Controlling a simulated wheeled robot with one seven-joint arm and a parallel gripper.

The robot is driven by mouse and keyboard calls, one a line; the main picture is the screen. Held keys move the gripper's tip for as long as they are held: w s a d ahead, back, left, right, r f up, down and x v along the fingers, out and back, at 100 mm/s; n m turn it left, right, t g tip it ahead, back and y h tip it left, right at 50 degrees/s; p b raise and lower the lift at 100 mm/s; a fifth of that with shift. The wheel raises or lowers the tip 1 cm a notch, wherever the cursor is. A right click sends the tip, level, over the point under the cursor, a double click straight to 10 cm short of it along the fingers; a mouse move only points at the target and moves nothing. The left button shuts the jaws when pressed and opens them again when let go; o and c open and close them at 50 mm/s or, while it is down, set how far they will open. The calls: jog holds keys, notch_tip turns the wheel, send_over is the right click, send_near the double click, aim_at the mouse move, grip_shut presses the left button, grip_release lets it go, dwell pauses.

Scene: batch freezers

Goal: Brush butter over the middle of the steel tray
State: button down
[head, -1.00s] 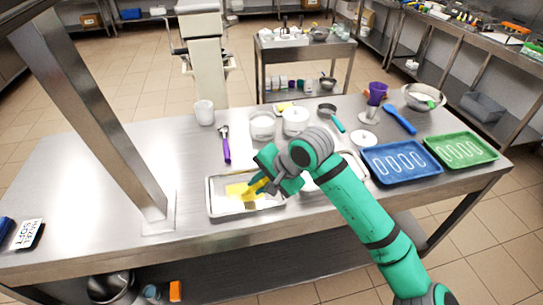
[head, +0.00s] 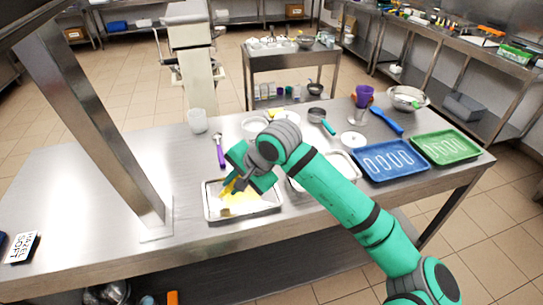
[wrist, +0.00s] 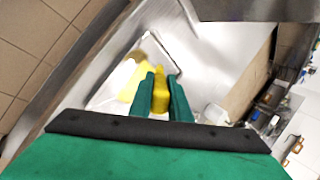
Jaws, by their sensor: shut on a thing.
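The steel tray (head: 212,214) lies on the table in front of my arm, and it also shows in the wrist view (wrist: 172,38). A yellow butter layer (head: 245,204) covers part of the middle of the tray floor; it shows as a yellow patch in the wrist view (wrist: 128,88). My gripper (head: 238,183) is over the tray. It is shut on a yellow brush (wrist: 160,92), held between its two green fingers. The brush's far end points down to the tray; whether it touches the butter I cannot tell.
A blue tray (head: 390,176) and a green tray (head: 446,161) lie to the right. A steel post (head: 95,130) rises at the left.

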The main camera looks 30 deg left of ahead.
jog(key=r, duration=0.2)
jog(key=shift+s+a+r, duration=0.1)
jog(key=shift+a+r, duration=0.1)
jog(key=shift+r, duration=0.75)
jog(key=shift+a+r, duration=0.15)
jog(key=shift+r, duration=0.35)
jog(key=shift+d+r, duration=0.1)
jog(key=shift+d, duration=0.15)
jog(key=shift+s+a, duration=0.1)
